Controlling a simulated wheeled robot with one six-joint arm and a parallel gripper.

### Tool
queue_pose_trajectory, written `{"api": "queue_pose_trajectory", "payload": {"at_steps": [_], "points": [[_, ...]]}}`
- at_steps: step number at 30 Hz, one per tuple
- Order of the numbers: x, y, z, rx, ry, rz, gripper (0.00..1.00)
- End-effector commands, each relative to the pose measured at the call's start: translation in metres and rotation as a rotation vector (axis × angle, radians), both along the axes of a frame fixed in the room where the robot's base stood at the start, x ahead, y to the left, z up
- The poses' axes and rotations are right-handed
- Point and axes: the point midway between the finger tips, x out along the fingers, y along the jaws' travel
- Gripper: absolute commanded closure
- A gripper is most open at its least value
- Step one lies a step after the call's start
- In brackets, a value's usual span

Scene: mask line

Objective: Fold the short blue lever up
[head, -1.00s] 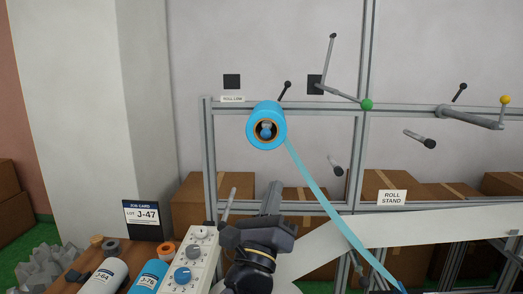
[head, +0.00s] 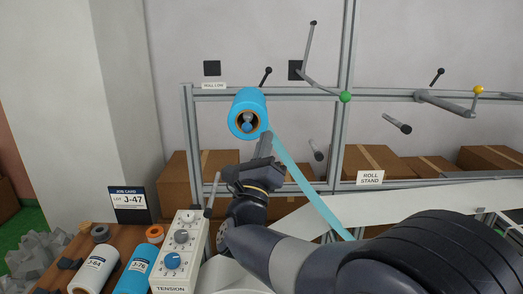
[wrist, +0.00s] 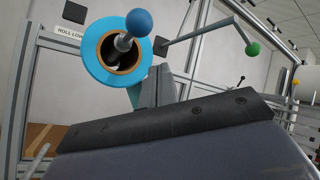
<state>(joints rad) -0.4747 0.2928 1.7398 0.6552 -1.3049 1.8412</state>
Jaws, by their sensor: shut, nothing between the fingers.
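The short blue lever sticks out of the core of a blue film roll (head: 238,105) and ends in a blue ball knob (head: 247,118). In the wrist view its blue ball (wrist: 138,22) stands at the upper middle, on a short grey stem in front of the roll (wrist: 92,53). My gripper (head: 265,142) is shut and empty, just below and right of the roll in the head view. In the wrist view its closed fingertips (wrist: 154,84) are below the ball and overlap the roll's right side. I see no contact with the lever.
A blue film strip (head: 300,180) runs from the roll down to the right, behind my gripper. A green-knobbed lever (head: 345,97) and a yellow-knobbed lever (head: 478,90) are on the frame to the right. The tension box (head: 176,250) stands at lower left.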

Motion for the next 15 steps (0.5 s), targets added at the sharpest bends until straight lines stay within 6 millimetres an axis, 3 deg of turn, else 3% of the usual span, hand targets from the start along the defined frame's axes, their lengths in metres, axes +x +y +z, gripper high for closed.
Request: {"api": "queue_pose_trajectory", "payload": {"at_steps": [6, 15], "points": [[-0.015, 0.021, 0.013, -0.002, 0.001, 0.006, 1.0], [-0.019, 0.025, 0.014, -0.001, 0.001, 0.003, 1.0]]}}
